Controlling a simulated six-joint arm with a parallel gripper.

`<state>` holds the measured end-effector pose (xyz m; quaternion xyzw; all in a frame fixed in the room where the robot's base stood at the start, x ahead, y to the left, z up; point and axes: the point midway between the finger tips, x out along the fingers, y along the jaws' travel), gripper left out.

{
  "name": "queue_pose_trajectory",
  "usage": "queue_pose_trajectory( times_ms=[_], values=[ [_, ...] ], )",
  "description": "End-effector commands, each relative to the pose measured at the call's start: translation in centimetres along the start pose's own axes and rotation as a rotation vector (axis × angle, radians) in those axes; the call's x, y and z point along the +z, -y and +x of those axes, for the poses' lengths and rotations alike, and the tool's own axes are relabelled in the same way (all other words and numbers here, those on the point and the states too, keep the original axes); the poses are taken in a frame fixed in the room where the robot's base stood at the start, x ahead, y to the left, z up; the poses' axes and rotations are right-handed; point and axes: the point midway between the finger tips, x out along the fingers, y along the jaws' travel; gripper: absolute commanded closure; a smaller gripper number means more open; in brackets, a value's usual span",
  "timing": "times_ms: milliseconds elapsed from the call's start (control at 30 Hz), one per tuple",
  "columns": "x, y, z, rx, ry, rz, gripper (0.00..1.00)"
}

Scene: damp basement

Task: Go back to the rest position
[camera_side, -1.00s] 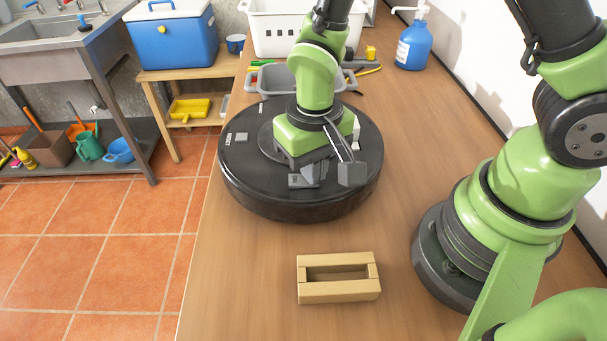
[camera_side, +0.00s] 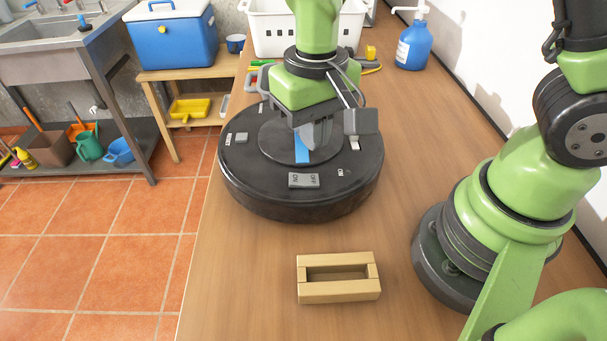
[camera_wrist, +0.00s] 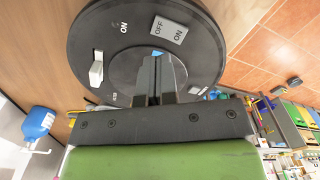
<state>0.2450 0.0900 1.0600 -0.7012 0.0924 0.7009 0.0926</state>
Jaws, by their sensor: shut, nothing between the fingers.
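My gripper (camera_side: 318,134) is above the middle of a round black device (camera_side: 250,190) on the wooden table. Its fingers are shut with nothing between them. In the wrist view the shut fingers (camera_wrist: 157,78) reach over the device (camera_wrist: 212,62). A grey rocker switch (camera_side: 304,180) marked ON and OFF sits on the device's near side, clear of the fingers. A light toggle (camera_wrist: 96,70) shows in the wrist view. A blue patch (camera_side: 302,152) on the device shows behind the fingers. I cannot tell the rest position from these frames.
A wooden block frame (camera_side: 338,290) lies in front of the device. A white basket (camera_side: 268,35), a blue pump bottle (camera_side: 413,45) and a yellow block (camera_side: 370,52) stand farther back. The table's left edge borders the tiled floor.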

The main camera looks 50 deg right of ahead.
Motion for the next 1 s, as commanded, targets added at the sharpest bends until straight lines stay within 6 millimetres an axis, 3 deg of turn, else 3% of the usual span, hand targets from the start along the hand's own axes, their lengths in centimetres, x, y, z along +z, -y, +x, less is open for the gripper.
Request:
queue_pose_trajectory(
  times_ms=[367, 467, 567, 700, 900, 1000],
  values=[
    [0.0, -0.1, -0.4, -0.001, -0.001, 0.004, 1.0],
    [-0.3, -0.5, -1.2, -0.026, -0.015, 0.071, 1.0],
    [-0.8, -1.9, -3.5, -0.095, -0.051, 0.259, 1.0],
    [-1.0, -5.0, -8.1, -0.262, -0.122, 0.673, 1.0],
    [0.5, -9.0, -13.6, -0.551, -0.209, 1.238, 1.0],
    [1.3, -10.1, -15.2, -0.665, -0.235, 1.415, 1.0]
  ],
)
